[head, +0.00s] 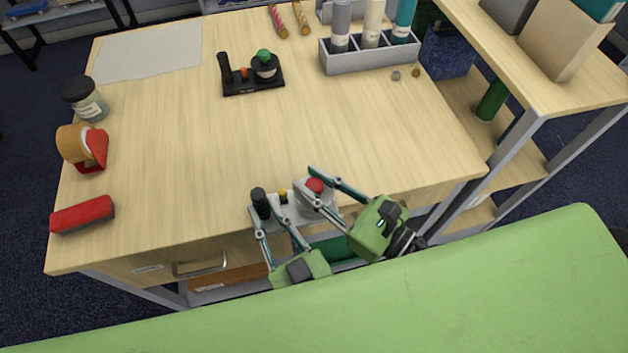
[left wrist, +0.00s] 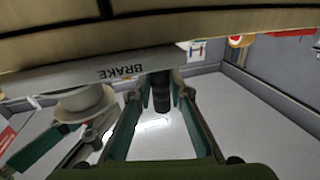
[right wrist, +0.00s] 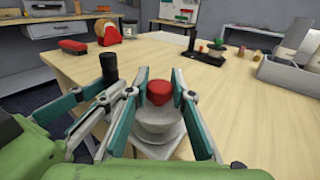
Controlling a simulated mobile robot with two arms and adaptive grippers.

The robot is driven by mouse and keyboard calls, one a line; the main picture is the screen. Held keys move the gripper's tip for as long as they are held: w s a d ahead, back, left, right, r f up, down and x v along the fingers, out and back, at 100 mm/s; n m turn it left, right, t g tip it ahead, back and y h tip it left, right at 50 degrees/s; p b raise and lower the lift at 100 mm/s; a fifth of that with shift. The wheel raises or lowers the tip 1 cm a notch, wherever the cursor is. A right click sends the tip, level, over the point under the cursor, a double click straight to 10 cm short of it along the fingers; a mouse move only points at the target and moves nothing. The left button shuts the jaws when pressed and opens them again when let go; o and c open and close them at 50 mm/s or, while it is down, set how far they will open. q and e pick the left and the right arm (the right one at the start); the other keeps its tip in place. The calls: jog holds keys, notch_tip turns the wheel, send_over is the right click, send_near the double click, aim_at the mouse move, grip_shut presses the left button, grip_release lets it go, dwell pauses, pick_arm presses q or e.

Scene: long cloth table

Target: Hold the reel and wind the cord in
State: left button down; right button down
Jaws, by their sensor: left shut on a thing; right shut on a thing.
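The reel is a grey unit (head: 290,214) at the table's near edge, with a black upright grip (head: 260,201), a small yellow button (head: 283,196) and a red knob (head: 315,185) on a grey drum. My left gripper (head: 268,213) is shut on the black grip, which also shows between its fingers in the left wrist view (left wrist: 161,92). My right gripper (head: 318,190) has its fingers on both sides of the red knob, shut on it; the knob shows in the right wrist view (right wrist: 159,92). "BRAKE" is printed on the unit (left wrist: 110,75). I cannot make out a cord.
A similar black unit with a green knob (head: 264,57) stands further back. A grey divided holder (head: 372,59) with bottles is at the back right. A tape dispenser (head: 92,148), jar (head: 84,98) and red stapler-like block (head: 80,215) line the left. The table's middle is clear.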

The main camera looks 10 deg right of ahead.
pick_arm(q)
jog(key=shift+d, duration=0.1)
pick_arm(e)
jog(key=shift+m+t+h, duration=1.2)
jog(key=shift+m+h, duration=0.4)
jog(key=shift+h, duration=0.6)
jog(key=shift+m+h, duration=0.3)
jog(key=shift+h, duration=0.2)
jog(key=c, duration=1.7)
grip_release()
jog(key=shift+n+y, duration=0.5)
jog(key=shift+y, duration=0.1)
